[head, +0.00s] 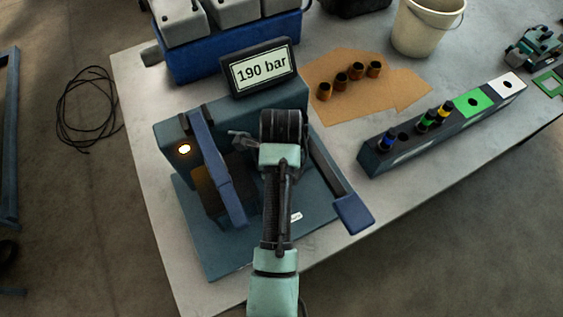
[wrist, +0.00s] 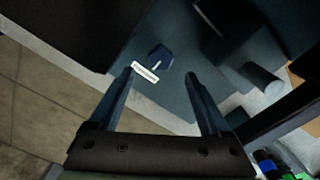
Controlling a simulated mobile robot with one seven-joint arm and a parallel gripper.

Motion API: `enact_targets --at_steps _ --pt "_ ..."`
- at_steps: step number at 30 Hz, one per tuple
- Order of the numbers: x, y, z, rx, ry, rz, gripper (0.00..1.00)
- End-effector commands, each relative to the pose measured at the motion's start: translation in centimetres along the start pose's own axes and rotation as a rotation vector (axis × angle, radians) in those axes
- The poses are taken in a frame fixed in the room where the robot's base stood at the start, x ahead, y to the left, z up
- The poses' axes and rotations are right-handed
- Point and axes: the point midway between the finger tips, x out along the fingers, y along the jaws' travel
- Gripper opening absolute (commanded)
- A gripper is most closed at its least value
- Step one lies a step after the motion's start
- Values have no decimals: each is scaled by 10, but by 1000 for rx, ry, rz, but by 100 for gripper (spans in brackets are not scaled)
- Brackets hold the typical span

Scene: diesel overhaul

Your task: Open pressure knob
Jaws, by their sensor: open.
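The pressure knob (wrist: 160,58) is a small dark blue, many-sided knob with a white pointer line, on the blue-grey test stand. A white label (wrist: 145,72) sits beside it; a small white label (head: 296,217) also shows on the stand's base in the head view. In the wrist view my gripper (wrist: 159,77) is open and empty. The knob appears beyond and between the two fingertips, with no visible contact. In the head view my arm reaches over the stand and I cannot make out the knob. The display (head: 262,72) reads 190 bar.
A blue lever (head: 216,168) stands at the stand's left, and a blue-handled lever (head: 353,213) extends at its right. A dark rack (head: 400,150) with coloured parts stands right. A bucket (head: 422,30) and brown mat (head: 395,97) lie behind.

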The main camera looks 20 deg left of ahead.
Motion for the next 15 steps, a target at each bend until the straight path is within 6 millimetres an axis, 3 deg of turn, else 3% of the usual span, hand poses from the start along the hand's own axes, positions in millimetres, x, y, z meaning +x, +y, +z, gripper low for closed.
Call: enact_targets --at_steps 7,15 --pt "46 0 0 -1 1 1 82" --pt "65 0 0 -1 0 -2 82"
